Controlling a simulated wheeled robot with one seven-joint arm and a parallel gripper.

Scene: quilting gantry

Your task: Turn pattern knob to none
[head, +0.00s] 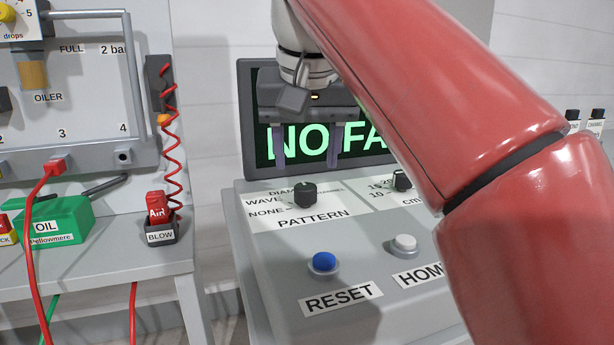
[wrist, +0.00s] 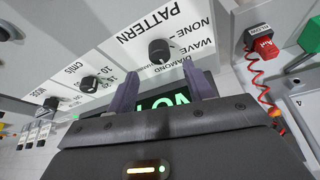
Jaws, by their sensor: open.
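The pattern knob (head: 304,195) is a dark round knob on the sloped grey panel. Its label plate reads NONE, WAVE, DIAMOND and a partly hidden word, with PATTERN below. The picture is too small to tell surely which setting the knob points at. My gripper (head: 308,156) is open and empty above and behind the knob, in front of the screen, with fingers pointing down. In the wrist view the knob (wrist: 160,51) shows just beyond the gap between the two purple fingers (wrist: 160,76), apart from them.
The screen (head: 259,160) behind shows green text starting NO FA, partly covered by my arm. A second knob (head: 402,181) stands right of the pattern knob. A blue RESET button (head: 323,262) and a white HOME button (head: 404,243) are nearer. A bench (head: 100,272) stands left.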

